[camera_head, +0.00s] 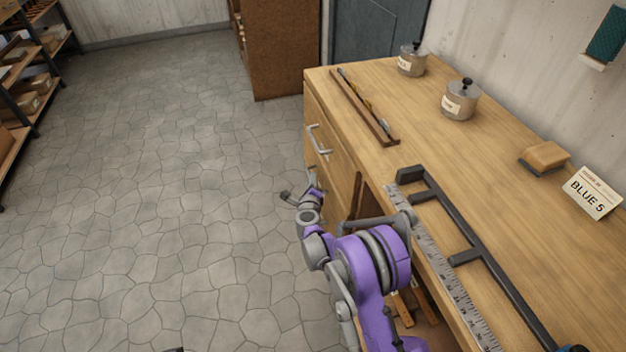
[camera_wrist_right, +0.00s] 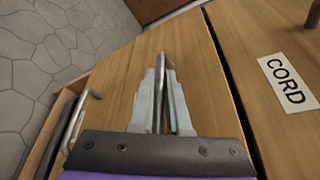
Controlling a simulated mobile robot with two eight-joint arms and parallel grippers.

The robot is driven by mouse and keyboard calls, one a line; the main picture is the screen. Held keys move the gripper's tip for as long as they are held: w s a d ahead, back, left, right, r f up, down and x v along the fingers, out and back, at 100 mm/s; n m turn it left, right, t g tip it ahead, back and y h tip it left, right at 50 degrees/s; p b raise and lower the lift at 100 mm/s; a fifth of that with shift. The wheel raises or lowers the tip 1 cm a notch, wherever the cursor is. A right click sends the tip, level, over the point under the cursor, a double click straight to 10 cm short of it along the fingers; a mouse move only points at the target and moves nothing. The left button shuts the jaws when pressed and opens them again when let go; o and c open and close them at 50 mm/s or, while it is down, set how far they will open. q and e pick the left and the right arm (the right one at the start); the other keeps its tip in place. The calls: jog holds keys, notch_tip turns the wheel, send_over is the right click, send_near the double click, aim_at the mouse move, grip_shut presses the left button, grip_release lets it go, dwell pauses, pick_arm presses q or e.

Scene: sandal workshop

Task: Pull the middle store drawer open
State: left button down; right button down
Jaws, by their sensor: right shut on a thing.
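The workbench's drawer fronts (camera_head: 340,165) face left in the head view. A bar handle (camera_head: 318,140) shows on the upper front. My right gripper (camera_head: 315,184) is low against the fronts, below that handle. In the wrist view my right gripper (camera_wrist_right: 167,75) lies over a plain wooden front (camera_wrist_right: 205,100), its fingers closed together. A bar handle (camera_wrist_right: 82,120) is left of the fingers, and a CORD label (camera_wrist_right: 288,82) is on the panel to the right. I cannot tell whether the drawer has moved out.
The stone floor (camera_head: 190,190) left of the bench is clear. Shelves (camera_head: 35,95) stand far left.

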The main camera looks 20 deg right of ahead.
jog(key=s+a+b, duration=0.1)
jog(key=a+b, duration=0.3)
jog(key=a, duration=2.4)
jog(key=shift+a, duration=0.15)
jog(key=c, duration=0.9)
grip_release()
jog(key=p+v, duration=0.1)
jog(key=v, duration=0.9)
jog(key=shift+s+r+p, duration=0.15)
jog(key=shift+s+p, duration=0.2)
jog(key=shift+s, duration=0.05)
